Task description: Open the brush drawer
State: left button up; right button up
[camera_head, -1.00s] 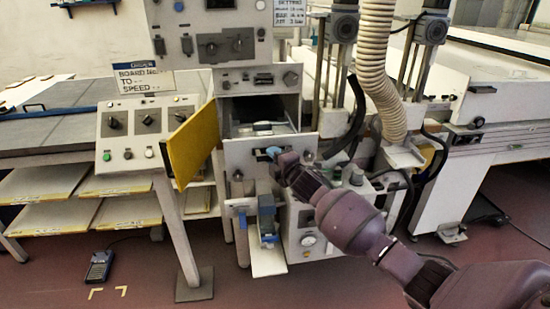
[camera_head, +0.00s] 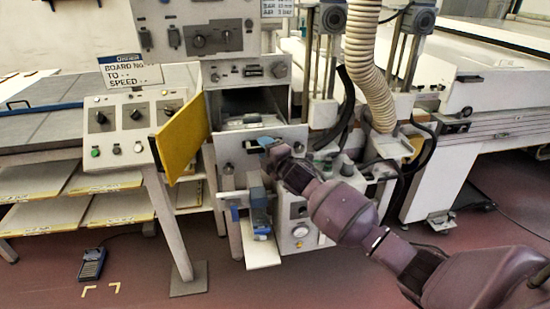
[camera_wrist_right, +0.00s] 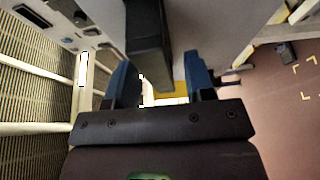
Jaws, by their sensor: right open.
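The drawer front I take for the brush drawer (camera_head: 237,158) is a pale panel below the dark opening of the machine, beside the open yellow door (camera_head: 184,140). How far out it stands is hard to tell. My left gripper is not in view.
Below the panel, a blue and grey fitting (camera_head: 259,208) stands over a white plate (camera_head: 263,253). A sloped control box (camera_head: 130,125) is at left, and a ribbed hose (camera_head: 368,65) hangs at right. A blue handheld device (camera_head: 92,262) lies on the open floor.

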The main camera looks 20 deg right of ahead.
jog(key=s+d, duration=0.1)
jog(key=s, duration=0.9)
jog(key=shift+d, duration=0.3)
jog(key=s+a+f+m+g+h, duration=0.1)
jog(key=s+f+m+g, duration=0.2)
jog(key=s+f+m, duration=0.6)
jog(key=s+a+f+m+g+h, duration=0.1)
jog(key=s+f+m+g+h, duration=0.1)
jog(key=s+f+m, duration=0.7)
jog(key=s+f, duration=0.2)
jog(key=s, duration=0.4)
jog(key=s+f+g, duration=0.1)
jog(key=s+f, duration=0.2)
jog(key=s, duration=0.3)
jog(key=shift+a+f+m, duration=0.25)
jog(key=shift+m, duration=0.15)
jog(key=shift+r, duration=0.1)
